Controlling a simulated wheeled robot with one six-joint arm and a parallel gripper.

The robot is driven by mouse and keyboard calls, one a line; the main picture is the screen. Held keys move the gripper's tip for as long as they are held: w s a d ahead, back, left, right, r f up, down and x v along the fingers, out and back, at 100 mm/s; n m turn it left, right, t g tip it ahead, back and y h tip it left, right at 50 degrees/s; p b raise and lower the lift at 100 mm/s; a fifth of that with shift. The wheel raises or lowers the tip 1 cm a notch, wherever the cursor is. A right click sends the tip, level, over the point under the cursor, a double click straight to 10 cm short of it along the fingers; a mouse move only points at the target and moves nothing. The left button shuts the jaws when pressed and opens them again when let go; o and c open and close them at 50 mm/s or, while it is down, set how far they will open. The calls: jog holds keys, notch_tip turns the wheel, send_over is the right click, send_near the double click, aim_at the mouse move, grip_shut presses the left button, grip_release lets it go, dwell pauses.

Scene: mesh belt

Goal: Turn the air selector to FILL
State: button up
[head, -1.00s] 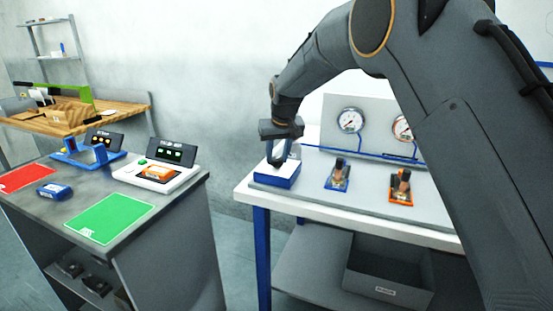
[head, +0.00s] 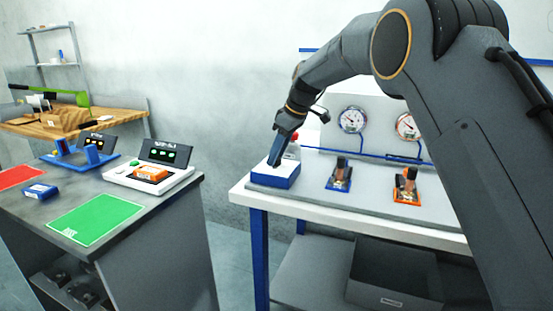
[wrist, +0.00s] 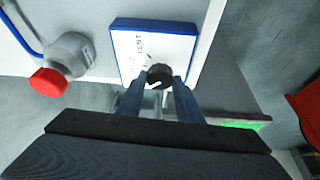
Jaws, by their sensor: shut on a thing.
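The air selector is a blue box with a white top plate, at the left end of the white bench in the head view (head: 280,179). In the wrist view its plate (wrist: 178,42) carries dark lettering, part of it reading like "VENT", and a dark round knob (wrist: 159,76). My gripper (wrist: 158,82) is shut on the knob, one finger on each side. It also shows in the head view (head: 277,160), coming down onto the plate from above. The fingers hide part of the plate and its markings, so I cannot tell the knob's setting.
A grey fitting with a red cap (wrist: 48,82) stands close beside the selector. A blue lever valve (head: 339,177) and an orange one (head: 405,187) stand to the right, below gauges (head: 352,120). A separate table with a green mat (head: 95,218) is at left.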

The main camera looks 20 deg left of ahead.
jog(key=shift+n, duration=0.5)
jog(key=o, duration=1)
jog(key=shift+o, duration=0.2)
jog(key=b+v, duration=0.1)
jog(key=v, duration=0.7)
jog(key=shift+w+b, duration=0.2)
jog(key=shift+b, duration=0.1)
